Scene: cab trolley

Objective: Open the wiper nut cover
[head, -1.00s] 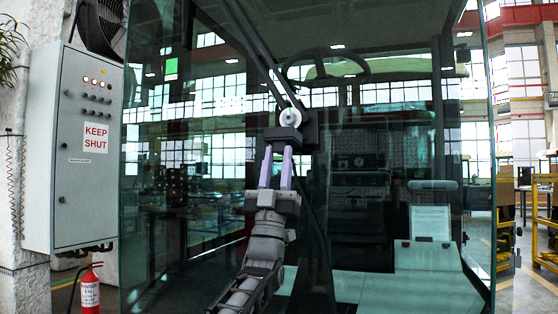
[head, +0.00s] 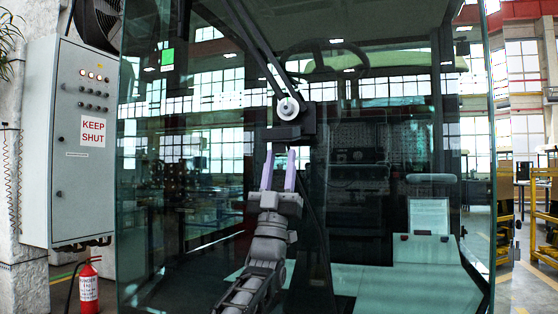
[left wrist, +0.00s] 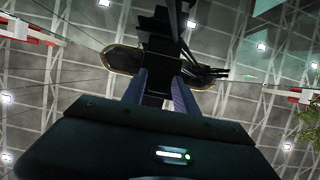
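The wiper nut cover (head: 280,134) is a dark block at the wiper's base in front of the windscreen. It sits just below a round pale nut or cap (head: 288,107) on the wiper pivot. My left gripper (head: 279,152) reaches it from below, its purple fingers apart and upright, tips at the block's lower edge. The left wrist view shows the dark block between the finger ends (left wrist: 158,82); the fingers seem to hold it, though the contact is dark. The hinge is not clear to see. My right gripper is in neither view.
The windscreen (head: 215,200) lies close behind the gripper. The wiper arm (head: 250,40) runs up-left from the pivot. A grey control cabinet (head: 60,190) and a fire extinguisher (head: 88,288) stand at the left. Yellow trolleys (head: 540,215) stand at the right.

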